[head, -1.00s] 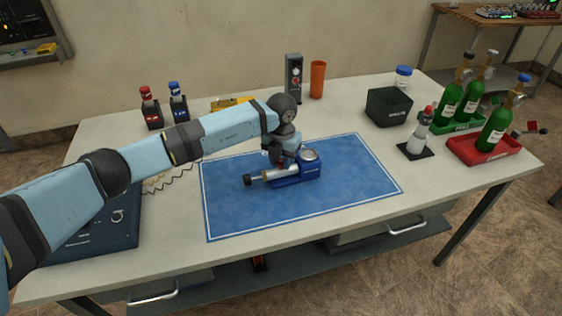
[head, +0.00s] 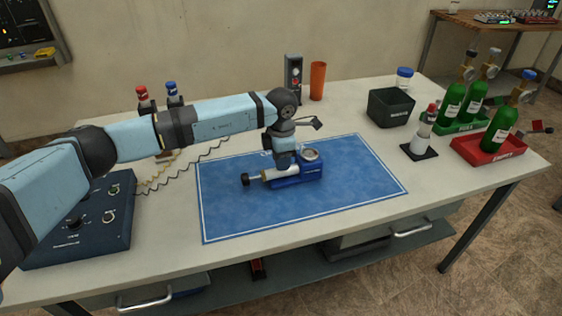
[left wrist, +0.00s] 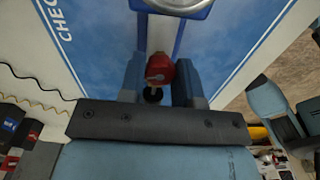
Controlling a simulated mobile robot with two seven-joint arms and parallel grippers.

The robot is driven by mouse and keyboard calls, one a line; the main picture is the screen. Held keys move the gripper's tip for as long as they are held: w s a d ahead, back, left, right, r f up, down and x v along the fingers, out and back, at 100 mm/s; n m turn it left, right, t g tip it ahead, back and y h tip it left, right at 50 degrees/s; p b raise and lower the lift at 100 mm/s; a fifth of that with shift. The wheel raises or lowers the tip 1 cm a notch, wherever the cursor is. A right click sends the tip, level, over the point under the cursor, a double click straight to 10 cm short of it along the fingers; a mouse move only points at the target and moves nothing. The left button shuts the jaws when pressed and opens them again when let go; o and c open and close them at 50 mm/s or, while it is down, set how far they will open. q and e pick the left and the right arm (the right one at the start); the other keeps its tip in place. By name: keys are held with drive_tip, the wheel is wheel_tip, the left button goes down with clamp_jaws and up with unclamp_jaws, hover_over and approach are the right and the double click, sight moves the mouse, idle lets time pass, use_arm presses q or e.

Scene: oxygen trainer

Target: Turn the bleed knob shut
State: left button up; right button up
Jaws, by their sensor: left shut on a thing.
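A blue hand pump with a silver barrel (head: 280,173), a black end knob (head: 246,180) and a round gauge (head: 310,153) lies on the blue mat (head: 355,185). My left gripper (head: 284,162) points down onto the pump, just left of the gauge. In the left wrist view, the red bleed knob (left wrist: 160,67) sits between the two fingers of my left gripper (left wrist: 160,78), which is shut on it. The knob is hidden by the gripper in the head view.
A dark bin (head: 391,106), a small bottle on a black stand (head: 421,137) and green cylinders in a red tray (head: 488,150) and a green tray (head: 461,126) stand at right. A dark blue control box (head: 85,225) is at left. The mat's right half is clear.

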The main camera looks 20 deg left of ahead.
use_arm(q)
drive_tip(key=shift+m+b, duration=0.3)
drive_tip(key=shift+m, duration=0.7)
drive_tip(key=o, duration=0.9)
wheel_tip(320, 180, up, 14)
drive_tip(key=shift+f+p, duration=0.1)
drive_tip(key=shift+p, duration=0.3)
drive_tip(key=shift+s, duration=0.1)
